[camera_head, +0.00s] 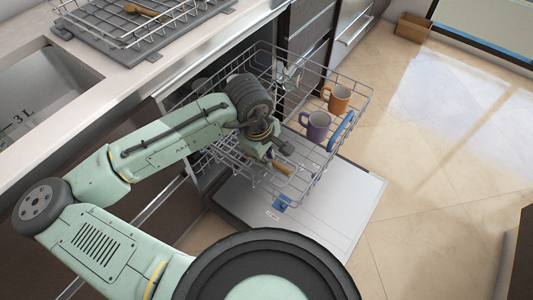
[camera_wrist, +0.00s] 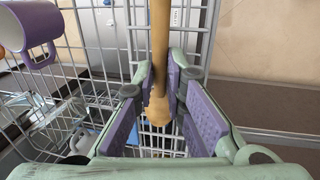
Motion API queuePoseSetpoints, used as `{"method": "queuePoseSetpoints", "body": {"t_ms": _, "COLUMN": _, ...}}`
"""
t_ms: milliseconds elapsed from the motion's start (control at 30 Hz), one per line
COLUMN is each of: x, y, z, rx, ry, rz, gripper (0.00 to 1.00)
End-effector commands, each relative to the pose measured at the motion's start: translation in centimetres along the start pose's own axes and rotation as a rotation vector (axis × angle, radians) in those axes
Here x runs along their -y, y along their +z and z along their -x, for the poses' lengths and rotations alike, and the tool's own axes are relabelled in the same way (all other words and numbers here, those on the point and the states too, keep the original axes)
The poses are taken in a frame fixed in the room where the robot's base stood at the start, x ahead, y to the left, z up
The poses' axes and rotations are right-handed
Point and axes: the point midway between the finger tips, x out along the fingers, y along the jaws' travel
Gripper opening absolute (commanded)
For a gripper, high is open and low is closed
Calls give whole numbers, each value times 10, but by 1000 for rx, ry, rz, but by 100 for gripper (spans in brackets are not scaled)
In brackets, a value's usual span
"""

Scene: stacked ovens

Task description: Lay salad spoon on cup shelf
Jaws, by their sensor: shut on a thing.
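My gripper (camera_head: 277,160) is over the pulled-out upper dishwasher rack. In the wrist view its purple-padded fingers (camera_wrist: 160,92) are closed on a light wooden utensil, which I take as the salad spoon (camera_wrist: 160,45). Its rounded end lies between the fingers, and its shaft runs up out of the picture. Part of it shows in the head view (camera_head: 283,169) below the gripper, near the rack's wire side. No separate cup shelf can be made out clearly; a blue piece (camera_head: 343,131) sits along the rack's right side. I cannot tell whether the spoon touches the wires.
A purple mug (camera_head: 316,126) and an orange mug (camera_head: 338,98) stand in the rack's right part. The purple mug also shows in the wrist view (camera_wrist: 32,24). The open dishwasher door (camera_head: 335,205) lies below. Another wooden spoon (camera_head: 143,11) lies in the counter rack.

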Motion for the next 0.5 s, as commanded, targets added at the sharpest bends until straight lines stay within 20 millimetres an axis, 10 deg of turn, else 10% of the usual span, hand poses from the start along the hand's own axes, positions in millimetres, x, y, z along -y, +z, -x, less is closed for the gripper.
{"method": "queuePoseSetpoints", "body": {"t_ms": 500, "x": 0, "y": 0, "z": 1, "rx": 0, "ry": 0, "rz": 0, "gripper": 32}}
